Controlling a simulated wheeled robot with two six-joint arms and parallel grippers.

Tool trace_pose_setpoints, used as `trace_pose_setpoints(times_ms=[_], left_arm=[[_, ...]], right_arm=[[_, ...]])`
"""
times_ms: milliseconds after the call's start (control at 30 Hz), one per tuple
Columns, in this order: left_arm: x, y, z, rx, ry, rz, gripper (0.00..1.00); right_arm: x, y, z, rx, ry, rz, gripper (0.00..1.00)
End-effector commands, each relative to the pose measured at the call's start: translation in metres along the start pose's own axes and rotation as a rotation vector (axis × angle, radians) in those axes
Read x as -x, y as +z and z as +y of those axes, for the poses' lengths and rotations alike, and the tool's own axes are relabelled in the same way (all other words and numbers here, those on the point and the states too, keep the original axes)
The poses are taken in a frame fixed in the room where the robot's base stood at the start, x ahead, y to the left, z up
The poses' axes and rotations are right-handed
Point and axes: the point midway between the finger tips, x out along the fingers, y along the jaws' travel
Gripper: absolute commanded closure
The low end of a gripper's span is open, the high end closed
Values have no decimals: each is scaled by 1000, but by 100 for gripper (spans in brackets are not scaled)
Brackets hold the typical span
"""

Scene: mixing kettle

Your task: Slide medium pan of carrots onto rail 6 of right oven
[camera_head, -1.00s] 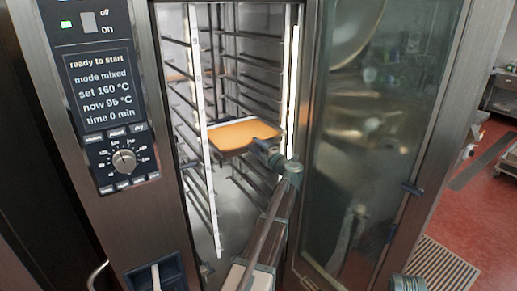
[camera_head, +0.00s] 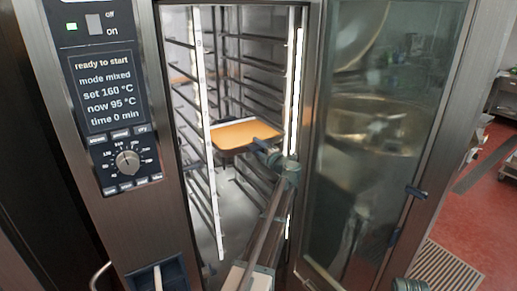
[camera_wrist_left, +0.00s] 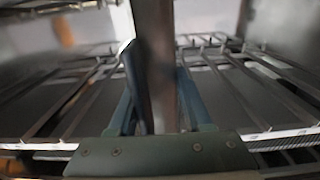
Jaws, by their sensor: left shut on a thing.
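The medium pan of carrots (camera_head: 246,133), a shallow pan with orange contents, is inside the open right oven (camera_head: 179,230), among the side rails (camera_head: 185,85). My left gripper (camera_head: 262,147) is at the pan's near right edge, its arm reaching in from below. In the left wrist view, my left gripper's fingers (camera_wrist_left: 158,95) are closed on a thin, blurred edge (camera_wrist_left: 154,45), which fits the pan's rim. The rail number under the pan cannot be read. My right gripper does not show.
The oven's glass door (camera_head: 375,140) stands open at the right. The control panel (camera_head: 110,95) at the left reads "ready to start". Wire rails (camera_wrist_left: 240,85) lie on both sides in the left wrist view.

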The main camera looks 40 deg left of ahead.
Motion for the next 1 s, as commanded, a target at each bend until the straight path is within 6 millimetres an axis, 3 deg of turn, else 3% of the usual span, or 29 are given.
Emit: trace_pose_setpoints(times_ms=[267, 300, 467, 667, 767, 1000], left_arm=[[0, 0, 2, -5, 5, 0, 100], [0, 0, 2, -4, 5, 0, 43], [0, 0, 1, -3, 3, 0, 15], [0, 0, 0, -1, 2, 0, 15], [0, 0, -1, 2, -3, 0, 0], [1, 0, 0, 1, -1, -1, 0]], right_arm=[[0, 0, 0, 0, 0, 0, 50], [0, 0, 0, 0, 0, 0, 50], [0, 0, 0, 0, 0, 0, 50], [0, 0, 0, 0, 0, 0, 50], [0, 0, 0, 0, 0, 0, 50], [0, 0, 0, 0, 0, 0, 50]])
